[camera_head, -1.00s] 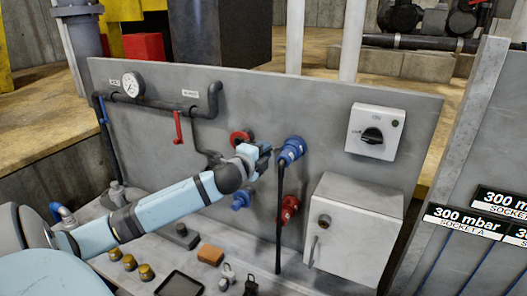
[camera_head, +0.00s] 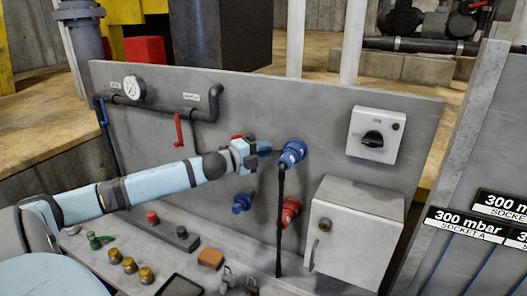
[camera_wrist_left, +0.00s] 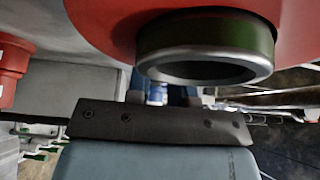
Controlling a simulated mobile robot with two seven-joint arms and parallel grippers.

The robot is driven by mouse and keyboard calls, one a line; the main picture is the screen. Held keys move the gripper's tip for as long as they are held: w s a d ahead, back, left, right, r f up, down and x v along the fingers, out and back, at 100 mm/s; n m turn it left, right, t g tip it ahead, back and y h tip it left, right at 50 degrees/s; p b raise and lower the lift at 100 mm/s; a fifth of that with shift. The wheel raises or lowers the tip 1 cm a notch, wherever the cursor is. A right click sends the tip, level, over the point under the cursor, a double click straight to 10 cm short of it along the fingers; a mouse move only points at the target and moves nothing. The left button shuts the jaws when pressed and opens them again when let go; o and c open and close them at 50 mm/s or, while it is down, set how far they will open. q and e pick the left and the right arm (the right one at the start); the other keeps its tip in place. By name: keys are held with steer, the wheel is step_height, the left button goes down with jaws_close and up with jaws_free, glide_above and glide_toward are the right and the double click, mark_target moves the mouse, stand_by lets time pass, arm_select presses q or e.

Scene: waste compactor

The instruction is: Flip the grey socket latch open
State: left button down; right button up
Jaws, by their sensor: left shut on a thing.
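My left gripper (camera_head: 264,150) reaches in from the left at the panel, with its fingertips at the left side of the blue socket and plug (camera_head: 292,153). It is shut on a small part there, which its own fingers hide. I cannot make out the grey latch apart from the gripper. A black cable (camera_head: 280,225) hangs from the plug. In the left wrist view, a red round body with a grey rim (camera_wrist_left: 205,68) fills the top, and the gripper fingers (camera_wrist_left: 165,93) show below it. My right gripper is not in view.
A red socket (camera_head: 290,210) and another blue one (camera_head: 242,202) sit lower on the panel (camera_head: 330,130). A grey box (camera_head: 355,235) and a rotary switch (camera_head: 375,135) are at right. Pipes with a red lever (camera_head: 178,130) are at left. Small parts lie on the ledge below.

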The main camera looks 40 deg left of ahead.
arm_select(q)
steer(key=c, duration=1)
jaws_free()
steer(key=b+v, duration=0.1)
steer(key=v, duration=1.2)
steer(key=shift+s, duration=0.4)
